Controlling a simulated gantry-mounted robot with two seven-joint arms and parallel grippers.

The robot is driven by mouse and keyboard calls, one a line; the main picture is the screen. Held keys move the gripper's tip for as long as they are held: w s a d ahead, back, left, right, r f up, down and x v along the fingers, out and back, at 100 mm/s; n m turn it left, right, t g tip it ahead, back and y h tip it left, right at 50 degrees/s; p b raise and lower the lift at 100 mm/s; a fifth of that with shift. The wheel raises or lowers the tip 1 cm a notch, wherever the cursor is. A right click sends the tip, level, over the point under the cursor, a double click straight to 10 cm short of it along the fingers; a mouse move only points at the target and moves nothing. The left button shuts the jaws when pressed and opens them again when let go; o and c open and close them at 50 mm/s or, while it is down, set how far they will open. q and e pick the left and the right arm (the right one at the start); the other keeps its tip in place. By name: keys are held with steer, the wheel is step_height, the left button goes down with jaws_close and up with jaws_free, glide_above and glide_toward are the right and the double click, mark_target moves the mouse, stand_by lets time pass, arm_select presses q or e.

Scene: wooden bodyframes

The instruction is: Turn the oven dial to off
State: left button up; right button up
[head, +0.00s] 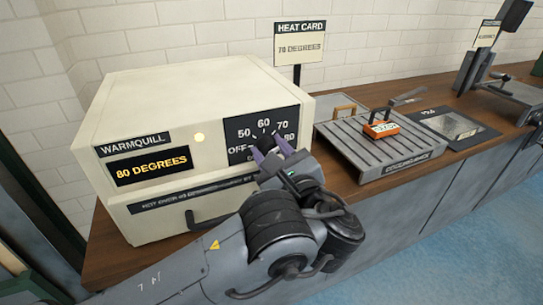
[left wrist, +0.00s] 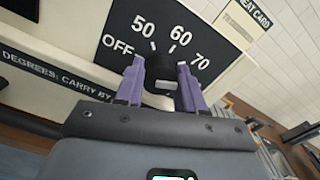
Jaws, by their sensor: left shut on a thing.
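The cream oven (head: 110,98), labelled WARMQUILL, stands on the wooden counter. Its display (head: 152,166) reads 80 DEGREES. The black dial panel (head: 240,131) is marked OFF, 50, 60, 70 and more, partly hidden by my gripper. In the left wrist view, the black dial (left wrist: 160,72) sits between the purple fingers of my left gripper (left wrist: 160,86), which is shut on it. In the head view my left gripper (head: 268,154) covers the dial. The dial's pointer direction cannot be told clearly. My right gripper is not in view.
A HEAT CARD sign (head: 300,42) reading 70 DEGREES stands behind the oven. A grey ribbed rack (head: 357,150) with an orange block (head: 381,130) is to the right. The oven's lower drawer handle (head: 205,222) is close to my left arm.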

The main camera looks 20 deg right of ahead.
arm_select(q)
steer(key=shift+f+n+b, duration=0.2)
steer(key=shift+n+b, duration=2)
steer(key=shift+n, duration=5.75)
steer(key=shift+f+n+b, duration=0.2)
steer(key=shift+n+b, duration=1.95)
steer(key=shift+n, duration=5.8)
steer(key=o, duration=1)
steer(key=shift+o, duration=0.2)
